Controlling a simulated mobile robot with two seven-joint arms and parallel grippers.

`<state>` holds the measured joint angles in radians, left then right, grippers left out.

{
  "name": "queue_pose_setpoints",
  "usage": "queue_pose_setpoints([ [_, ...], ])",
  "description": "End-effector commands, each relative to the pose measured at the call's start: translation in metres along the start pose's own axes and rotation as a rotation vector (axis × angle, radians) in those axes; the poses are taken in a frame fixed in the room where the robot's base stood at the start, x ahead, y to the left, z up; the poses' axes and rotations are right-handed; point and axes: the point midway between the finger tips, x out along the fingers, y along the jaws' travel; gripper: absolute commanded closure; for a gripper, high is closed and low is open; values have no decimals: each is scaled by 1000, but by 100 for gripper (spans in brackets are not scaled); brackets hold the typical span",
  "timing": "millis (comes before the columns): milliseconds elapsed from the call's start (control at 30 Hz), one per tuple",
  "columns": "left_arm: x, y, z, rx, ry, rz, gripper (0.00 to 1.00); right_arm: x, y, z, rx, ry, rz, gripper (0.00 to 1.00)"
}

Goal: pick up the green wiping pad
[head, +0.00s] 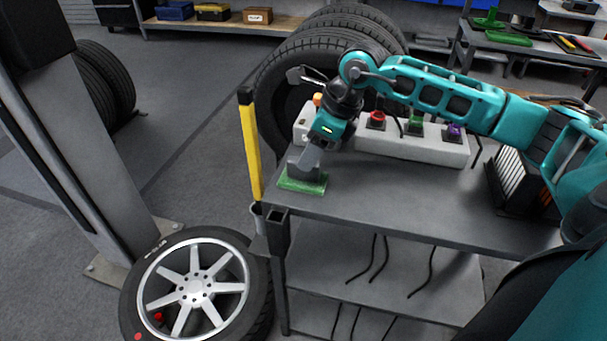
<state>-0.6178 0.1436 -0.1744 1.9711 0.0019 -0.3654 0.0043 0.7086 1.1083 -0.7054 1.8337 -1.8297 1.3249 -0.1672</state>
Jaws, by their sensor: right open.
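The green wiping pad (301,184) lies flat on the grey cart top, near its left front corner. My right gripper (304,172) points down directly over the pad, with its fingertips at or just above the pad's upper face. I cannot tell whether they touch it. The gripper is open, and its fingers hide part of the pad. My left gripper is not in view.
On the cart (375,200), a pale control box (425,146) with coloured knobs stands behind the pad. A yellow post (250,150) rises at the cart's left edge. A wheel (195,288) lies in front. The cart's middle front is clear.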

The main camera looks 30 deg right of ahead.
Motion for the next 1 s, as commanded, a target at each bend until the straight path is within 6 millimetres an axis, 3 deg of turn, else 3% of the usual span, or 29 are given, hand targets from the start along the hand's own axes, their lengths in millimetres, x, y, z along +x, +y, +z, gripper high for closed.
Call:
queue_pose_setpoints([
  [300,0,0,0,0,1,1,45,43,-5,3,1,0,3,45],
  [567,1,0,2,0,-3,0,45,46,-6,3,1,0,1,45],
  [1000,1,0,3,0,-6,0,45,45,-6,3,1,0,1,86],
])
